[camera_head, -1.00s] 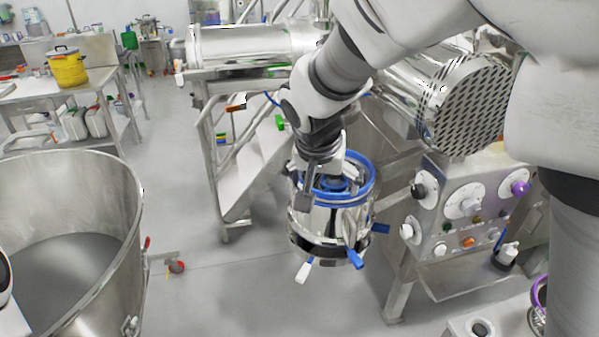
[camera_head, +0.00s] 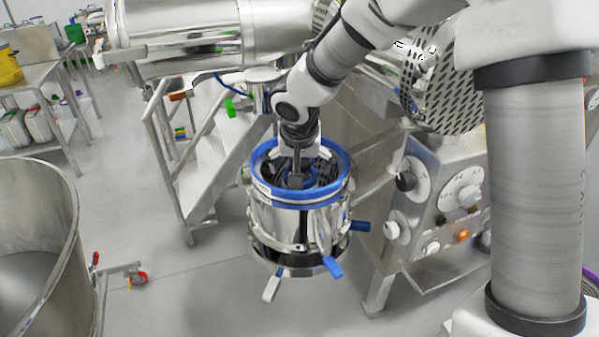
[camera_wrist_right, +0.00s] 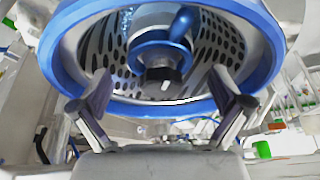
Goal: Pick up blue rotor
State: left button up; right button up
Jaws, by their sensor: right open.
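The blue rotor (camera_wrist_right: 160,49) sits inside a steel drum-shaped housing with a blue rim (camera_head: 263,187) and perforated inner walls. In the head view the rotor is partly hidden by my right gripper (camera_head: 297,180), which points down at the housing's open top. In the right wrist view the open fingers of my right gripper (camera_wrist_right: 163,105) stand apart at the near side of the blue rim, with the rotor beyond them and nothing between them. My left gripper is not in view.
A large steel bowl (camera_head: 40,215) stands at the left. A control panel (camera_head: 440,200) with knobs is right of the housing. Steel steps (camera_head: 190,165) and a horizontal steel cylinder (camera_head: 185,40) are behind.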

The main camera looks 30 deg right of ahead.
jog(key=x, duration=0.3)
jog(key=shift+w+d+r, duration=0.1)
jog(key=shift+w+r, duration=0.1)
jog(key=shift+w, duration=0.05)
jog(key=shift+s+a+r, duration=0.25)
jog(key=shift+s+r, duration=0.1)
jog(key=shift+s, duration=0.1)
jog(key=shift+s+a+r, duration=0.1)
jog(key=shift+s+a, duration=0.05)
jog(key=shift+s, duration=0.05)
jog(key=c, duration=1.1)
jog(key=shift+w+f, duration=0.2)
jog(key=shift+w, duration=0.05)
jog(key=c, duration=0.4)
jog(key=shift+s+r, duration=0.1)
jog(key=shift+c, duration=0.5)
